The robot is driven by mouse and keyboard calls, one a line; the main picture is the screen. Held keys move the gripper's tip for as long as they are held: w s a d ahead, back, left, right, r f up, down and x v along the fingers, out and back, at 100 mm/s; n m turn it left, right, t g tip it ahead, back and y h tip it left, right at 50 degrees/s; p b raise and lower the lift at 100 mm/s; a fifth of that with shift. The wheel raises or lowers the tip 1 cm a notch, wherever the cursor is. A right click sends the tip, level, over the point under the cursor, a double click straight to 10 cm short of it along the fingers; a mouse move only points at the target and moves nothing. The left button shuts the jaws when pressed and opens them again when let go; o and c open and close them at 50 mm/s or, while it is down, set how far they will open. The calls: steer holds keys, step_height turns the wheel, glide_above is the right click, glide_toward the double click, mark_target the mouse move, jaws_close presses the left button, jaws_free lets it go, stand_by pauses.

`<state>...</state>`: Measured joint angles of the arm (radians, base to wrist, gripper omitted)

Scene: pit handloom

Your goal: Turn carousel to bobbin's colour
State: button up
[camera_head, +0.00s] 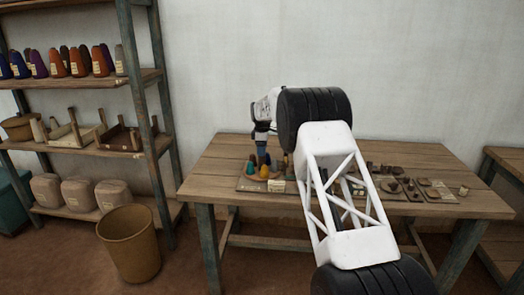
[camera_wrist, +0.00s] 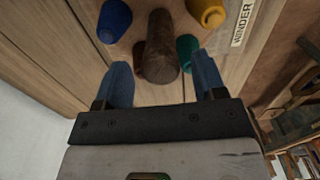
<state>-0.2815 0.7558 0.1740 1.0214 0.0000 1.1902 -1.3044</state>
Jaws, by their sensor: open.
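The carousel shows as a cluster of coloured cones around a brown wooden post (camera_wrist: 160,50). In the wrist view a blue cone (camera_wrist: 115,20) is on the left, a yellow cone (camera_wrist: 207,12) on the upper right and a green cone (camera_wrist: 187,52) just right of the post. In the head view the yellow cone (camera_head: 264,171) stands at the front of the cluster. My gripper (camera_wrist: 163,78) is open, with the brown post appearing between its blue fingers; I cannot tell whether they touch it. It shows above the cluster in the head view (camera_head: 262,135). I cannot make out the bobbin.
A "WINDER" label (camera_wrist: 243,22) lies beside the cones. Small brown pieces (camera_head: 396,170) lie on the wooden table (camera_head: 222,160) to the right. A shelf rack (camera_head: 82,84) with coloured cones and a brown bin (camera_head: 130,243) stand at the left.

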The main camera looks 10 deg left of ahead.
steer(key=shift+r, duration=3.6)
steer(key=shift+s+d+r, duration=0.25)
steer(key=shift+r, duration=0.1)
steer(key=s+d+r+m+t, duration=0.1)
steer(key=s+d+r+m, duration=0.2)
steer(key=s+d+r, duration=0.75)
steer(key=s+d+r+m, duration=0.4)
steer(key=s+d+r, duration=0.25)
steer(key=s, duration=0.65)
steer(key=s+d+r+m, duration=0.2)
steer(key=s+d, duration=0.2)
steer(key=s, duration=0.7)
steer(key=s+d+r+m, duration=0.1)
steer(key=s+d+m, duration=0.15)
steer(key=s, duration=0.75)
steer(key=s+d+f+m, duration=0.2)
steer(key=s+f, duration=0.1)
steer(key=s, duration=0.8)
steer(key=s+d+f+m+t, duration=0.1)
steer(key=s+d+f+m, duration=0.1)
steer(key=s, duration=0.9)
steer(key=s+d+f+m, duration=0.3)
steer(key=s+f, duration=0.3)
steer(key=s, duration=0.6)
steer(key=shift+d+t, duration=0.3)
steer(key=shift+d, duration=0.1)
